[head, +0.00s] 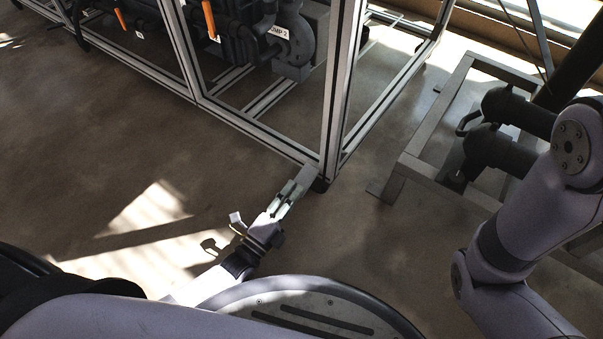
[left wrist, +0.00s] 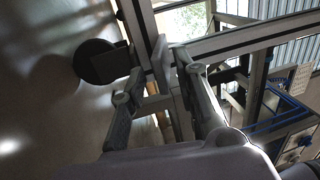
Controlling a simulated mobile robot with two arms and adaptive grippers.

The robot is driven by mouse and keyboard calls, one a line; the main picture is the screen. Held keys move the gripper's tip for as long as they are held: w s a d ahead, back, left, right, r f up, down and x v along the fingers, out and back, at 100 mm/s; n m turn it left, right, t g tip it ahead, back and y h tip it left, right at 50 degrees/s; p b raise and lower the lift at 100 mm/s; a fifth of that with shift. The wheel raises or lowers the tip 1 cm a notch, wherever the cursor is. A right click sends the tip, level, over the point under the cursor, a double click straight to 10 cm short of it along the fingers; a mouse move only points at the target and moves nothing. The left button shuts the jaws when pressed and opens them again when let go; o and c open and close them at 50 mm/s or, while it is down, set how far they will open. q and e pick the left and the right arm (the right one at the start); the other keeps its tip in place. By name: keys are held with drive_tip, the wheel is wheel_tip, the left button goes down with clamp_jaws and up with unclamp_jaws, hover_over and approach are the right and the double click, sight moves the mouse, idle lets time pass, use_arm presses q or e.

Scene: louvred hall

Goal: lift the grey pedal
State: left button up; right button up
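The grey pedal (head: 308,177) is a small flat plate sticking out low at the near corner of the aluminium frame, beside a black foot. My left gripper (head: 291,190) reaches toward it from below, its tips close to the plate's near end. In the left wrist view, the two fingers of my left gripper (left wrist: 160,84) stand apart. A pale narrow plate, seemingly the pedal (left wrist: 160,60), shows between and just beyond the tips. I cannot tell whether they touch it. My right arm crosses the right of the head view, with its gripper out of view.
The aluminium frame (head: 335,95) holds dark pumps (head: 292,45) with orange handles. A black round foot (left wrist: 94,61) is left of the fingers in the left wrist view. A grey steel stand (head: 412,162) with dark pipes is at right. The floor at left is clear and partly sunlit.

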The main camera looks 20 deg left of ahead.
sight(304, 180)
use_arm(q)
drive_tip(key=shift+w+d+r, duration=0.1)
drive_tip(key=shift+w+d, duration=0.05)
drive_tip(key=shift+w, duration=0.2)
drive_tip(key=shift+w+d+r, duration=0.1)
drive_tip(key=shift+w+d, duration=0.15)
drive_tip(key=shift+w, duration=0.4)
drive_tip(key=shift+c, duration=0.5)
drive_tip(key=c, duration=0.5)
clamp_jaws()
